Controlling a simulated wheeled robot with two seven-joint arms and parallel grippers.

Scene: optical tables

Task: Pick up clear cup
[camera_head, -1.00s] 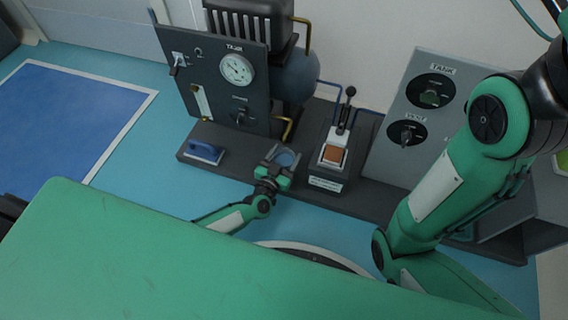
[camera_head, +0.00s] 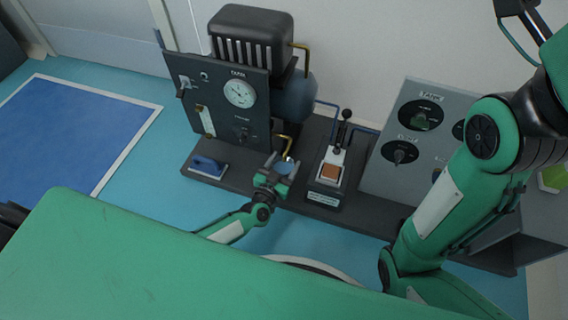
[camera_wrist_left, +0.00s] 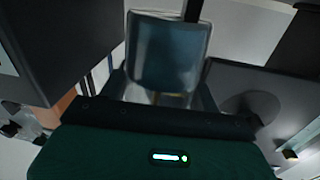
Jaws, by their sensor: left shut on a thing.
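The clear cup (camera_wrist_left: 168,50) is a see-through vessel that fills the top middle of the left wrist view, between the fingers of my left gripper (camera_wrist_left: 160,88). In the head view the cup (camera_head: 284,166) shows as a small bluish round shape at the tip of my left gripper (camera_head: 276,172), in front of the bench unit. The left gripper is shut on the cup. Whether the cup touches the base below cannot be told. My right arm fills the right side of the head view, but its gripper is not clearly visible.
A dark base (camera_head: 232,181) carries a gauge panel (camera_head: 222,105), a lever device with an orange block (camera_head: 330,172) and a knob panel (camera_head: 412,130). A blue-handled block (camera_head: 208,165) lies left of the cup. A blue mat (camera_head: 75,130) on the left floor is clear.

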